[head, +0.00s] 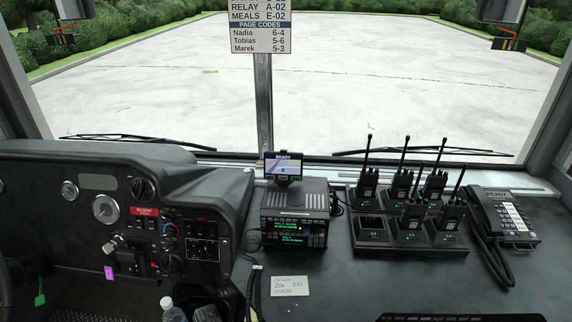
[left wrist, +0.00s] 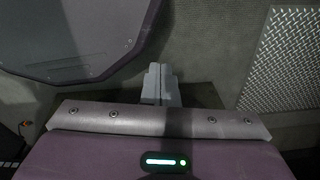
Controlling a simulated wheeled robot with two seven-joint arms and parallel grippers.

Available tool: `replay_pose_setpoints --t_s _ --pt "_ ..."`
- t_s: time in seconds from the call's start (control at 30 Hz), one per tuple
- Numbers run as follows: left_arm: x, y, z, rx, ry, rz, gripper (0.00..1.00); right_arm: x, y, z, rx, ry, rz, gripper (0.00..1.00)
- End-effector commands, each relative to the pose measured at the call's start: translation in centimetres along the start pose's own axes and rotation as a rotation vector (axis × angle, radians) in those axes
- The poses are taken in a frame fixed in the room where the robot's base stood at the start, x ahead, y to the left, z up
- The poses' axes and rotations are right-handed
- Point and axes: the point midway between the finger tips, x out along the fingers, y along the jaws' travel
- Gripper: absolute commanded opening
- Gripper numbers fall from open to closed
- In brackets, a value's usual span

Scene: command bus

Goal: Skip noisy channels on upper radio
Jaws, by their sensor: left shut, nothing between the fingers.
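The upper radio (head: 290,225) has a lit green text display, too small to read surely. The lower radio (head: 291,239) has a similar green display. My left gripper (left wrist: 158,85) shows only in the left wrist view, with its two grey fingers together and nothing between them. It is over a dark floor, away from the radios, which that view does not show. My right gripper is in neither view.
A charger holding several handheld radios (head: 408,235) and a desk phone (head: 503,215) are to the right. A note card (head: 289,286) lies in front. A page-code sign (head: 261,27) hangs above.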

Motion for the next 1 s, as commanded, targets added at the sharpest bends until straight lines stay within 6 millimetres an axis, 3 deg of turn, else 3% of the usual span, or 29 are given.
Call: replay_pose_setpoints --t_s 0.1,0.2,1.0 --pt "0.6 0.0 2.0 0.003 -0.008 0.0 0.0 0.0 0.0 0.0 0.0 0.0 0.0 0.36" --pt "0.7 0.0 2.5 0.003 -0.01 0.001 0.0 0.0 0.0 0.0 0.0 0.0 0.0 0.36" --pt "0.7 0.1 2.5 0.003 -0.011 0.001 0.0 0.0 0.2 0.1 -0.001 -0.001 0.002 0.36"
